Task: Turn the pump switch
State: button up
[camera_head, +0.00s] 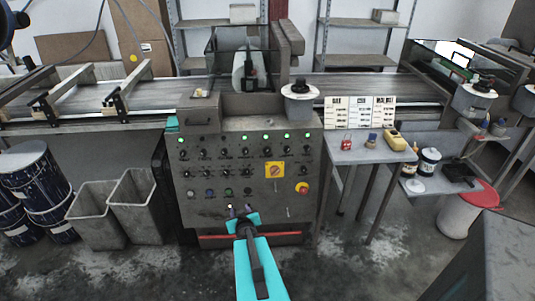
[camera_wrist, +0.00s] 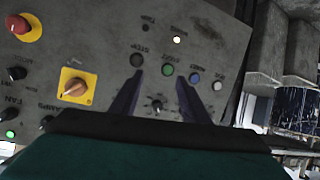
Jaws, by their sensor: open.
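The grey control panel (camera_head: 246,180) faces me, with rows of knobs, lit green lamps and coloured buttons. My gripper (camera_head: 240,211) is in front of its lower middle part, jaws apart and empty. In the wrist view my two dark fingers (camera_wrist: 158,86) point at the panel, one on each side of a small black knob (camera_wrist: 157,104). The fingers look apart from the knob; their distance from the panel is unclear. Labels are too small and blurred to tell surely which control is the pump switch.
An orange rotary switch on a yellow plate (camera_head: 275,171) and a red emergency button (camera_head: 302,188) sit right of my gripper. Grey bins (camera_head: 135,207) stand left of the panel. A small table (camera_head: 362,150) stands to the right. The conveyor (camera_head: 340,88) runs behind.

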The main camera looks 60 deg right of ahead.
jog(key=s+d+r+t+h, duration=0.1)
jog(key=s+d+r+h, duration=0.1)
jog(key=s+d+r, duration=0.2)
jog(key=s+d+r+m+t+h+p, duration=0.1)
jog(key=s+d+r+h, duration=0.2)
jog(key=d+r, duration=0.5)
notch_tip(320, 180, up, 4)
jog(key=shift+s+r+t, duration=0.1)
jog(key=shift+s+t, duration=0.3)
jog(key=shift+s, duration=0.5)
jog(key=shift+w+d+f+b, duration=0.2)
jog(key=shift+w+b, duration=0.05)
jog(key=shift+b, duration=0.2)
jog(key=b, duration=0.3)
send_near(266, 152)
jog(key=shift+d, duration=0.55)
jog(key=shift+p+x, duration=0.6)
jog(key=shift+x, duration=3.25)
jog(key=shift+w+a+f, duration=0.1)
jog(key=shift+w+a, duration=0.05)
jog(key=shift+w, duration=0.1)
